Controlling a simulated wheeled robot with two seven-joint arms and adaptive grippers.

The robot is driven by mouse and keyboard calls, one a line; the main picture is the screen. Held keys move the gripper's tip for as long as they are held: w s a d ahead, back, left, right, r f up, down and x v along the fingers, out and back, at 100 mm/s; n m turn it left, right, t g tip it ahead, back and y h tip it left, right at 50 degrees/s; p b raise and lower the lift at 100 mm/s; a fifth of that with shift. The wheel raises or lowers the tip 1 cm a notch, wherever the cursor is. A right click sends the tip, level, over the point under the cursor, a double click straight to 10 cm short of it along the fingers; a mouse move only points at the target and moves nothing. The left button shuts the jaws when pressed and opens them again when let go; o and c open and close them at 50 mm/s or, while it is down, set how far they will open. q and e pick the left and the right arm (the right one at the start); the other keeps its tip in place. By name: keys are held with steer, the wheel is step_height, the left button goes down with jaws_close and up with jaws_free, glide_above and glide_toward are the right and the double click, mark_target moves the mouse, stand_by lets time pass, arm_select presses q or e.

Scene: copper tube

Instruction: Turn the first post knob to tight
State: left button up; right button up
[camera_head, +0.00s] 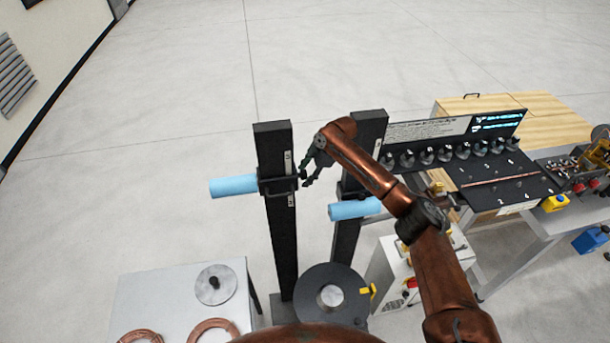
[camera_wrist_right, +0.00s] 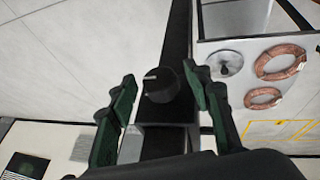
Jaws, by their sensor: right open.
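The first post (camera_head: 278,220) is a tall black column with a blue roller (camera_head: 233,186) sticking out to its left. In the right wrist view its black round knob (camera_wrist_right: 160,86), with a pale line on its face, sits between my two green fingers, near their tips. My right gripper (camera_head: 305,178) is open beside the upper part of this post, to its right in the head view. I see gaps between the knob and both fingers; whether either touches cannot be told. The knob is not clearly made out in the head view. My left gripper is not in view.
A second black post (camera_head: 345,240) with a blue roller (camera_head: 354,209) stands close on the right, partly behind my right arm. A dark disc (camera_head: 345,285) lies below. A grey table (camera_head: 150,285) with copper coils is at lower left. A bench (camera_head: 565,245) stands right.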

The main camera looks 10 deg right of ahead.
steer(key=v, duration=1.1)
steer(key=shift+d, duration=0.1)
